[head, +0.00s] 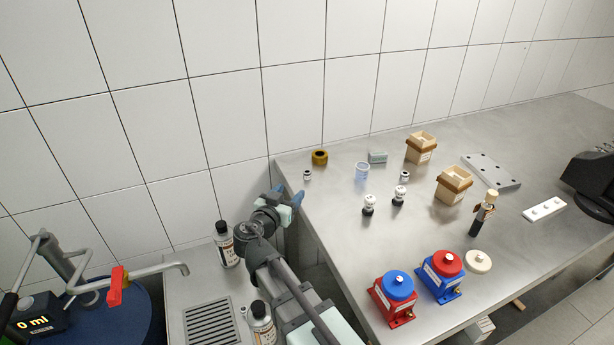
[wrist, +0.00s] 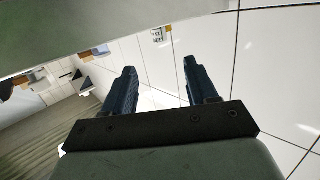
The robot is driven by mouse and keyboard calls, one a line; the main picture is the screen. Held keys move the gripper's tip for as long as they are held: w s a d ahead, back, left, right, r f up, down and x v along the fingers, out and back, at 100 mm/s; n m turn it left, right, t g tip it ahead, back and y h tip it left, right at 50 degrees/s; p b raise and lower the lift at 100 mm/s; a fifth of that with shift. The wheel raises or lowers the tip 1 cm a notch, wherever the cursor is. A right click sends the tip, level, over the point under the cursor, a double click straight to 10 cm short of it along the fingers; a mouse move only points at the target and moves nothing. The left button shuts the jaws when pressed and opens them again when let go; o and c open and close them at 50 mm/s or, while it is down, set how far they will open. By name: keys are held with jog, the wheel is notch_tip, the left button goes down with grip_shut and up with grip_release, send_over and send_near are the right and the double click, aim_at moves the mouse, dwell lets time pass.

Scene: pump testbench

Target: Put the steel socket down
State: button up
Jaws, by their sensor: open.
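A small steel socket (head: 307,175) with a dark opening stands upright on the steel bench top near its back left corner. A similar small metal piece (head: 405,176) stands farther right; I cannot tell for sure which of them is the task's socket. My gripper (head: 288,196) is at the left edge of the bench, left of and in front of the first socket and apart from it. In the wrist view my gripper (wrist: 160,78) has its two dark fingers wide apart with nothing between them.
A brass ring (head: 320,157) stands behind the first socket. A clear beaker (head: 362,171), two black-and-white fittings (head: 369,205) and beige boxes (head: 454,186) stand to the right. Red and blue pumps (head: 395,297) stand at the front.

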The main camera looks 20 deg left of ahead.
aim_at(305, 174)
jog(key=w, duration=0.4)
jog(key=w+f, duration=0.1)
jog(key=w, duration=0.4)
jog(key=w+f, duration=0.1)
jog(key=w, duration=0.3)
jog(key=shift+w, duration=0.35)
grip_shut()
jog(key=shift+r, duration=0.1)
notch_tip(305, 174, up, 10)
dwell(0.8)
